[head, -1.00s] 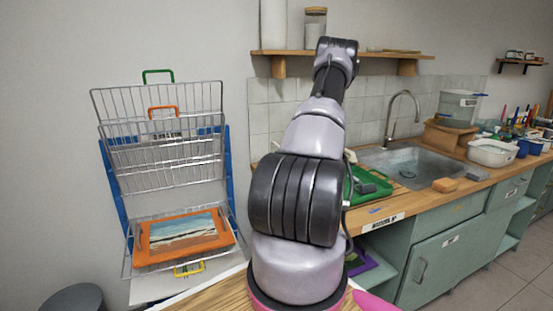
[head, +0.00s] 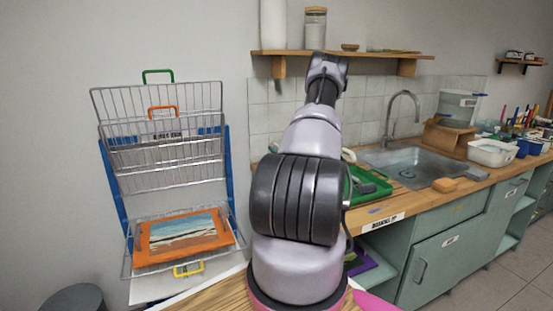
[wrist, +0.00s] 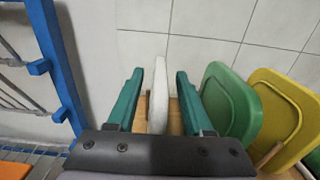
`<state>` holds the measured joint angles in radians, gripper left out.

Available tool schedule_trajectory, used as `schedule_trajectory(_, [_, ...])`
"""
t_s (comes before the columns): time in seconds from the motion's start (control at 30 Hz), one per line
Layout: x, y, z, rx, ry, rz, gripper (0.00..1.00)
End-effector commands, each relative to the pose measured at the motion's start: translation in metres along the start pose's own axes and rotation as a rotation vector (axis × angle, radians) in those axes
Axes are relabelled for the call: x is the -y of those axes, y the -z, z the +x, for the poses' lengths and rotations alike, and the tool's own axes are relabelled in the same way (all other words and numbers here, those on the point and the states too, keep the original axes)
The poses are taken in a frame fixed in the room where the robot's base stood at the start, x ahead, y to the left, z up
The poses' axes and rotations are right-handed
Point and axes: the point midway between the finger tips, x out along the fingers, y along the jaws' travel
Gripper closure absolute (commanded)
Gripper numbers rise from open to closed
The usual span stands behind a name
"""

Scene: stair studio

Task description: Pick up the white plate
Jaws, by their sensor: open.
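The white plate (wrist: 159,92) stands upright, seen edge-on in the wrist view, in front of the tiled wall. My gripper (wrist: 159,74) is open, with one teal finger on each side of the plate. A gap shows between the plate and each finger, so neither finger appears to touch it. The plate's lower part is hidden behind the gripper's dark body. In the head view my arm hides the gripper, and I cannot make out the plate there.
A green plate (wrist: 230,100) and a yellow plate (wrist: 275,112) stand upright just right of the gripper. A blue frame (wrist: 55,62) with wire racks is at left.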

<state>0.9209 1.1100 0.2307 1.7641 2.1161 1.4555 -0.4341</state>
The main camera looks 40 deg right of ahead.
Motion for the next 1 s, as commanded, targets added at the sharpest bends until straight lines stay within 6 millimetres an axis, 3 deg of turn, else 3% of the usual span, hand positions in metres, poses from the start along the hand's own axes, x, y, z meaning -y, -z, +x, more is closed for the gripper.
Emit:
schedule_trajectory(0.17, [-0.0002,0.0001,0.0004,-0.001,0.000,0.000,0.49])
schedule_trajectory(0.2, [-0.0002,0.0002,0.0004,-0.001,0.000,0.000,0.53])
schedule_trajectory(0.33, [-0.0003,0.0002,0.0003,-0.001,-0.001,0.000,1.00])
schedule_trajectory(1.0, [-0.0004,0.0003,0.0000,-0.001,-0.001,0.000,1.00])
